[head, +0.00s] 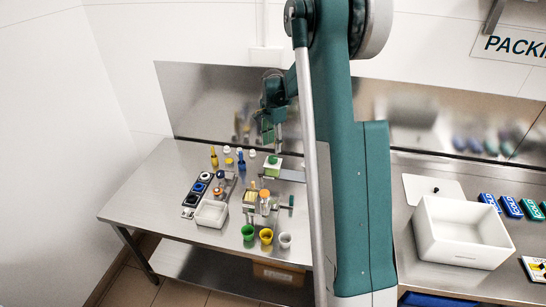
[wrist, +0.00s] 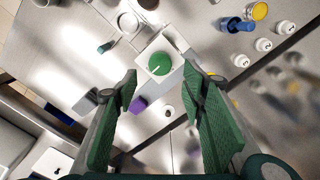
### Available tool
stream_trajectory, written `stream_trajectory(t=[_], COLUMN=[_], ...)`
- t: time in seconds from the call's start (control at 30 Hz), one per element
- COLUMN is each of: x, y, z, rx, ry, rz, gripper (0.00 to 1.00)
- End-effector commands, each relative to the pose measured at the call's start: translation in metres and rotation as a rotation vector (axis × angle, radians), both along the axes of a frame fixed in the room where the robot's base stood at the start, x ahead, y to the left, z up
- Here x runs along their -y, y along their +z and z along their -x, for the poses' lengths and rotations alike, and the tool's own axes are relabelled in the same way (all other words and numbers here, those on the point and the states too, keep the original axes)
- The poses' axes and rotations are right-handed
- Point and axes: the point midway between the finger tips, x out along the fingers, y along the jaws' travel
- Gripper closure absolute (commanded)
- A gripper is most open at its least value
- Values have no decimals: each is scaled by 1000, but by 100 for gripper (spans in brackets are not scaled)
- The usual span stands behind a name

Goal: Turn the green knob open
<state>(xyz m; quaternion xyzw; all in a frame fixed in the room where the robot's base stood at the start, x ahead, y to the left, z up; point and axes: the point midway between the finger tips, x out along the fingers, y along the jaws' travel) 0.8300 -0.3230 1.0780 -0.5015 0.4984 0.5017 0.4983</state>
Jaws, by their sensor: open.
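The green knob (wrist: 159,63) is round with a white pointer line and sits on a white square block, near the upper middle of the wrist view. In the head view the green knob (head: 273,160) tops a small block at the back of the left steel table. My gripper (wrist: 160,78) has its two green fingers spread wide, one on each side below the knob in the wrist view, with nothing between them. In the head view my gripper (head: 270,128) hangs above the knob, apart from it. The exact height gap is hard to tell.
A white tray (head: 211,213) and several coloured cups (head: 266,236) lie in front. A steel back panel (head: 205,100) rises close behind. A large white bin (head: 458,232) stands at right.

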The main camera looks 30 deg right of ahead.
Motion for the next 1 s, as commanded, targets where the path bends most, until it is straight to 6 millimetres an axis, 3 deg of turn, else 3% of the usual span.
stream_trajectory(t=[0.47, 1.0], x=[0, 0], y=[-5, -60], z=[0, 0], rx=[0, 0], ry=[0, 1], rz=[0, 0], gripper=[59, 59])
